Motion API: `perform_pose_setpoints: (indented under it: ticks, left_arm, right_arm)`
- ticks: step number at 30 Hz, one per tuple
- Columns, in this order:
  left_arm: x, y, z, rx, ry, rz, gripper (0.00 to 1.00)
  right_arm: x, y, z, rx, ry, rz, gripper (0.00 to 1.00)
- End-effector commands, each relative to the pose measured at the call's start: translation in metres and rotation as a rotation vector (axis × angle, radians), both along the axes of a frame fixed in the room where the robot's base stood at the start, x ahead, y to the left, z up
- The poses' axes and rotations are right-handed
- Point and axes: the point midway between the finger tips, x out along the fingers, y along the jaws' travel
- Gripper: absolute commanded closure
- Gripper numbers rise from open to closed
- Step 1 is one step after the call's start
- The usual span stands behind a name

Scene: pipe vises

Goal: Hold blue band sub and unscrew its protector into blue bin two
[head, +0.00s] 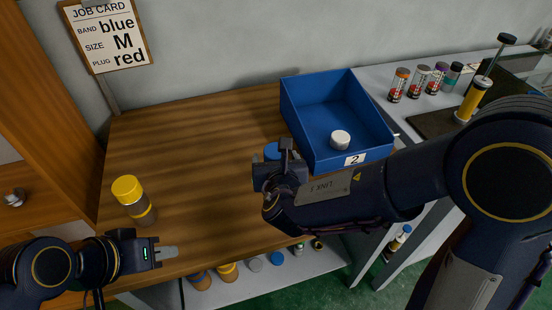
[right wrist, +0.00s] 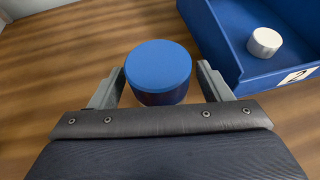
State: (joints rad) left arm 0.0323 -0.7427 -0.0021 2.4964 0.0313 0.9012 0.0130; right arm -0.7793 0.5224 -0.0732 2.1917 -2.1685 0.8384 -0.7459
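A short cylinder with a bright blue cap stands upright on the wooden bench. The blue cap (head: 271,151) is partly hidden by my right arm in the head view. In the right wrist view the blue cap (right wrist: 159,66) sits over a darker blue body, between the fingers of my right gripper (right wrist: 160,82), with a gap on each side. The right gripper (head: 276,160) is open around it. Blue bin two (head: 300,115) stands behind and to the right, with a white cap (head: 340,139) inside. My left gripper (head: 166,252) is low at the bench's front left; its finger gap is not visible.
A yellow-capped cylinder (head: 130,197) stands at the bench's left. The job card (head: 108,35) reads blue, M, red. Several banded tubes (head: 419,77) stand on the right counter, by a yellow plunger tool (head: 473,100). A lower shelf (head: 235,288) holds several caps. The bench middle is clear.

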Motion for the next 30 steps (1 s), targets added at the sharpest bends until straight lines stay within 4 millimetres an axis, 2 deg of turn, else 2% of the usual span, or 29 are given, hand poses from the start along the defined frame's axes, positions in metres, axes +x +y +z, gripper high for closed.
perform_pose_setpoints:
  ticks: [9,13,24,30]
  left_arm:
    - [0.000,0.000,0.006,0.000,0.000,0.000,0.80]
    - [0.000,0.000,0.005,0.000,0.000,0.000,0.80]
    - [0.000,0.000,0.013,0.000,0.000,0.000,0.80]
    - [0.000,0.000,0.015,0.000,0.000,0.000,0.80]
  right_arm:
    - [-0.002,0.000,0.006,-0.001,0.000,0.001,0.28]
    - [-0.022,-0.002,0.014,0.002,-0.003,0.002,0.28]
    - [-0.091,-0.009,0.045,0.001,-0.002,0.004,0.28]
    - [-0.108,-0.012,0.051,0.000,-0.001,0.001,0.28]
